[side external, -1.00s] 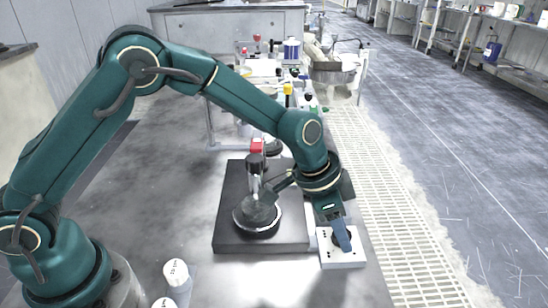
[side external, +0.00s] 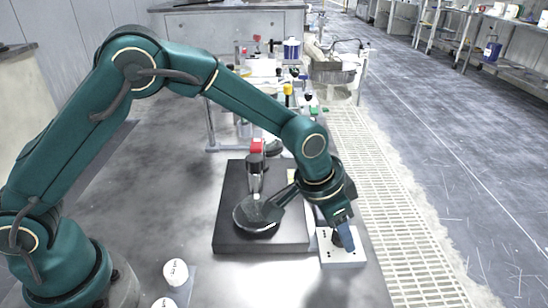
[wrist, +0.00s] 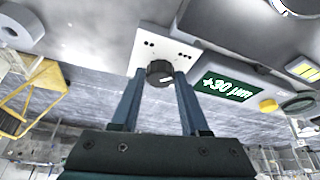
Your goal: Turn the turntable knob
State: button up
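The black knob (wrist: 160,73) with a white mark sits on a white plate (wrist: 172,46) in the wrist view. My gripper (wrist: 160,76) has its two blue fingers apart, one on each side of the knob. A narrow gap seems to show beside the knob, so I see no firm grip. In the side view my gripper (side external: 344,246) points down at the white plate (side external: 343,258), and its fingers hide the knob. The turntable, a dark round disc (side external: 256,216) on a black base (side external: 230,240), stands left of the plate.
A green display reading "+30 µm" (wrist: 230,87) is close to the right finger in the wrist view. White round containers (side external: 176,272) stand at the front left. Bottles (side external: 291,50) and other items crowd the back. Bare bench lies in front of the base.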

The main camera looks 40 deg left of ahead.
jog(key=shift+o, duration=1.2)
jog(key=shift+v, duration=2.55)
